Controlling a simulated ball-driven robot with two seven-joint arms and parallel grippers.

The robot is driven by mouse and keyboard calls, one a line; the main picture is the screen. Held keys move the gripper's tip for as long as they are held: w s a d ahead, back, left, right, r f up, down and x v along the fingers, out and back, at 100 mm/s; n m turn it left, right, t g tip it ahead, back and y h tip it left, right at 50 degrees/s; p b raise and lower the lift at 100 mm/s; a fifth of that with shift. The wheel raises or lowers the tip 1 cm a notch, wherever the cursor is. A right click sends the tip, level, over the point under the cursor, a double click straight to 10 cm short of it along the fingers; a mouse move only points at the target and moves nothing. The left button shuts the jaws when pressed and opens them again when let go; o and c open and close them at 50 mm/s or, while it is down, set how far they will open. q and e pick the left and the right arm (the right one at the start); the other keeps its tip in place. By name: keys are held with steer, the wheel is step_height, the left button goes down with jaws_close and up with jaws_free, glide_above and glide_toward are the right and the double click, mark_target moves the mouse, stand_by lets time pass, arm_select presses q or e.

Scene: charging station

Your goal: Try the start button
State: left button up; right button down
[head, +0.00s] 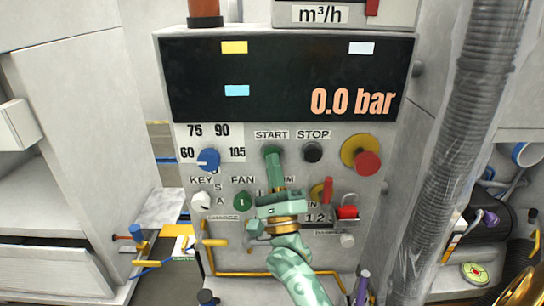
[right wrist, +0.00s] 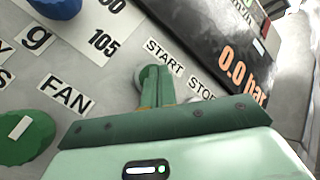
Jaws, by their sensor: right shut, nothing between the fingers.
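The start button (head: 271,149), dark green and round, sits under the START label (head: 271,135) on the grey control panel. My right gripper (head: 273,158) is shut and empty, with its fingertips at the button. The display (head: 290,80) above reads 0.0 bar. My left gripper is not in view.
A black stop button (head: 312,151) is close on the right, then a red knob on yellow (head: 367,162). A blue dial (head: 208,159) and green fan knob (head: 241,201) are to the left. A ribbed grey hose (head: 450,150) runs down the right side.

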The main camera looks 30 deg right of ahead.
steer(key=shift+s, duration=0.1)
steer(key=shift+s+a+p, duration=0.4)
steer(key=shift+s+a, duration=0.05)
steer(key=shift+s, duration=0.2)
steer(key=s+a, duration=0.1)
steer(key=s+p, duration=0.1)
steer(key=s, duration=0.1)
steer(key=s+a, duration=0.1)
steer(key=shift+s+a+p, duration=0.15)
steer(key=shift+a+p, duration=0.15)
steer(key=shift+p, duration=0.05)
stand_by(0.8)
